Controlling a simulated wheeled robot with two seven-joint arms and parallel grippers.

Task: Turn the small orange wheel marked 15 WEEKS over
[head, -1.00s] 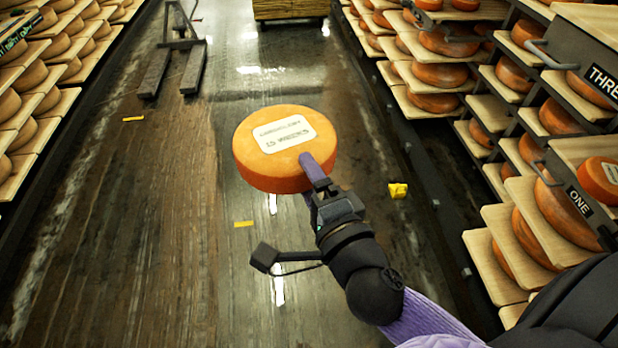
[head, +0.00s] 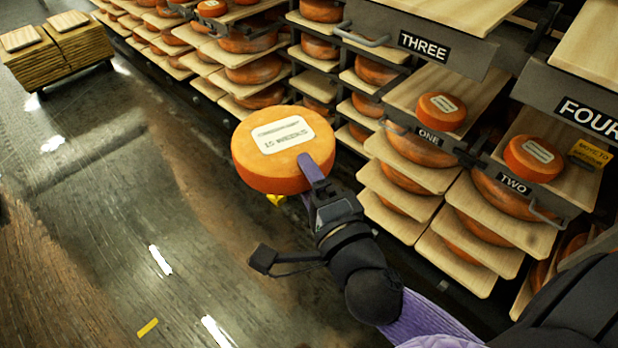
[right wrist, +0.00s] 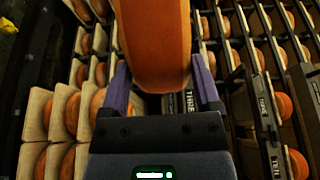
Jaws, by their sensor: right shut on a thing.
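The small orange wheel (head: 262,171) is held up in front of me over the floor, its pale label (head: 283,134) reading 15 WEEKS and facing up. My right gripper (head: 312,168) is shut on its near edge; one purple finger shows on top of the rim. In the right wrist view the wheel (right wrist: 155,45) stands edge-on between the two fingers of the right gripper (right wrist: 163,90). My left gripper is not in view.
Racks on the right bear signs ONE (head: 428,137), TWO (head: 513,184), THREE (head: 423,46) and FOUR (head: 588,117). Small labelled wheels lie on top of ONE (head: 442,112) and TWO (head: 533,158). A yellow sign (head: 589,154) stands near TWO.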

